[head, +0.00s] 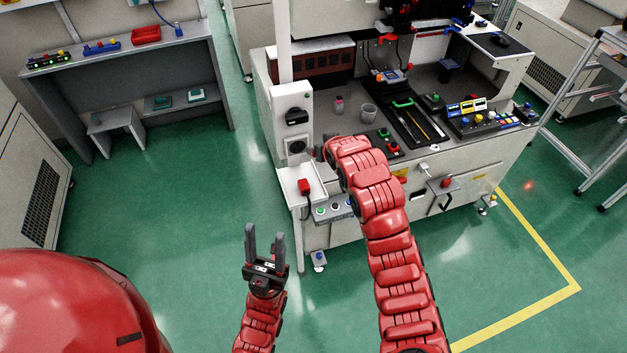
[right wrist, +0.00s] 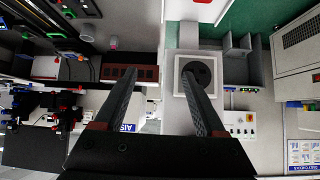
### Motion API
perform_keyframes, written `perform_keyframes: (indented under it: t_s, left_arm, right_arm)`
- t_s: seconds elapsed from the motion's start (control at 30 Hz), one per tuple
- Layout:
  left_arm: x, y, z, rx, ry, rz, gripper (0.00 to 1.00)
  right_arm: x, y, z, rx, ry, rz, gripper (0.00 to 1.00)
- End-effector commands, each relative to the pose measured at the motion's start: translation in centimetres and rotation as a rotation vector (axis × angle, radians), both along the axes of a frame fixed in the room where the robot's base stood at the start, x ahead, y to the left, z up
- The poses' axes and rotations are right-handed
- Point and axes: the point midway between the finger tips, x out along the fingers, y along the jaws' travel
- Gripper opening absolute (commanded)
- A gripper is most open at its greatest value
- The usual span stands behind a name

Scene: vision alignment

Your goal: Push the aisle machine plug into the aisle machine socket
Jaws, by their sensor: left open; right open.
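The socket (head: 296,146), a dark round face in a pale square frame, sits on the upright white panel at the machine's left end. In the right wrist view the socket (right wrist: 198,76) shows beside the right-hand fingertip. A red block with a dark cord, which looks like the plug (head: 304,186), lies on the small white shelf below the socket. My right gripper (right wrist: 158,67) is open, with nothing seen between its fingers; its fingers are mostly hidden in the head view. My left gripper (head: 265,243) is open and empty, pointing up, left of the shelf and apart from it.
A black fitting (head: 296,117) is on the panel above the socket. The white shelf (head: 290,174) juts out, with a button box (head: 336,208) beside it. The machine worktop (head: 345,92) holds a cup and trays. Green floor is open at the left.

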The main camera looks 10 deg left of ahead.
Motion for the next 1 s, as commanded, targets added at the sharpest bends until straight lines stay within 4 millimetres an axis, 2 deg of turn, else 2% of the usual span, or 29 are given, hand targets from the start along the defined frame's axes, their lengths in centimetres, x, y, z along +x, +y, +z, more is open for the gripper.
perform_keyframes:
  t_s: [0.03,0.1,0.3,0.4,0.57,0.83,1.0]
  left_arm:
    - [0.0,0.0,0.7,0.000,0.000,0.000,0.50]
    - [0.0,0.0,1.1,0.000,0.000,0.000,0.50]
    - [0.0,0.0,1.8,0.000,0.000,0.000,0.50]
    - [0.0,0.0,1.9,0.000,0.000,0.000,0.50]
    - [0.0,0.0,2.0,0.000,0.000,0.000,0.50]
    - [0.0,0.0,1.9,0.000,0.000,0.000,0.50]
    - [0.0,0.0,0.6,0.000,0.000,0.000,0.50]
  right_arm:
    - [-1.0,0.8,1.2,-0.031,0.051,0.014,0.72]
    - [-2.8,1.4,1.8,-0.082,0.134,0.032,0.72]
    - [-7.5,1.7,3.1,-0.208,0.319,0.065,0.72]
    - [-8.8,1.6,3.6,-0.243,0.366,0.072,0.72]
    - [-9.5,1.5,3.8,-0.264,0.392,0.077,0.72]
    - [-9.5,1.5,3.7,-0.264,0.392,0.077,0.72]
    - [-9.1,1.7,2.3,-0.261,0.393,0.077,0.72]
